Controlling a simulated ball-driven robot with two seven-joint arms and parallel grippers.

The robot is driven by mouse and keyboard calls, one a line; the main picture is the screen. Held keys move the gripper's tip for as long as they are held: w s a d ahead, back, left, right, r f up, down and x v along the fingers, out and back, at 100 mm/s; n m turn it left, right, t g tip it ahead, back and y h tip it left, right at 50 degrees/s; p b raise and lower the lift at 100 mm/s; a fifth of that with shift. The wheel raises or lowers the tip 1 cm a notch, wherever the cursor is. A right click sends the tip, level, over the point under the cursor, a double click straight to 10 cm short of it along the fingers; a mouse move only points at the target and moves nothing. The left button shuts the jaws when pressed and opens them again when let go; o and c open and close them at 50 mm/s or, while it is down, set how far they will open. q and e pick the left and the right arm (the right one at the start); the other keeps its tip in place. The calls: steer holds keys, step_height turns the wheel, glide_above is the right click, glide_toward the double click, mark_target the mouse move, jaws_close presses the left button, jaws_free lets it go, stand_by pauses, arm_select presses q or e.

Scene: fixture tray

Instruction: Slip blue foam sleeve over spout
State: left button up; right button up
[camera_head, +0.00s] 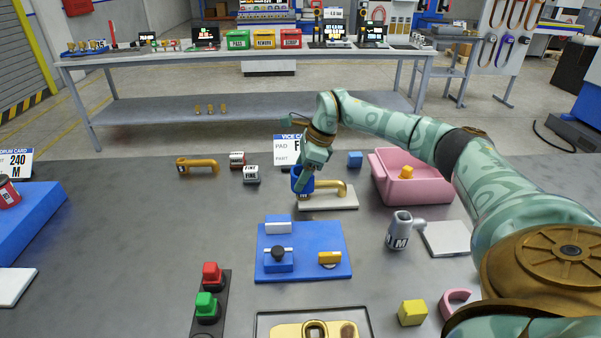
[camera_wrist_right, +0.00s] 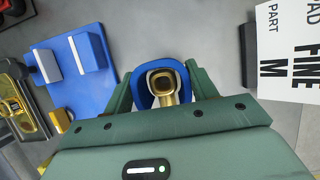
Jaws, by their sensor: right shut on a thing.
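The blue foam sleeve (camera_head: 301,183) is between the fingers of my right gripper (camera_head: 308,168), which is shut on it. The brass spout (camera_head: 331,187) is a bent pipe on a pale base plate (camera_head: 330,204). Its left end meets the sleeve in the head view. In the right wrist view the sleeve (camera_wrist_right: 145,98) is a blue ring between the green fingers (camera_wrist_right: 162,92), and the spout's end (camera_wrist_right: 163,84) shows inside its opening. How far the spout reaches into the sleeve I cannot tell. My left gripper is not in view.
A blue fixture board (camera_head: 305,262) lies in front of the spout. A pink bin (camera_head: 412,190) and a grey mug-like part (camera_head: 399,229) stand to the right. A sign card (camera_head: 286,146) stands just behind.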

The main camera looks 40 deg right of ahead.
steer(key=shift+f, duration=0.2)
steer(key=shift+f, duration=0.7)
steer(key=o, duration=1.2)
steer(key=shift+r, duration=0.15)
step_height(320, 180, up, 8)
steer(key=p, duration=0.5)
steer(key=shift+f+p, duration=0.25)
steer(key=shift+p, duration=0.05)
steer(key=shift+f, duration=0.1)
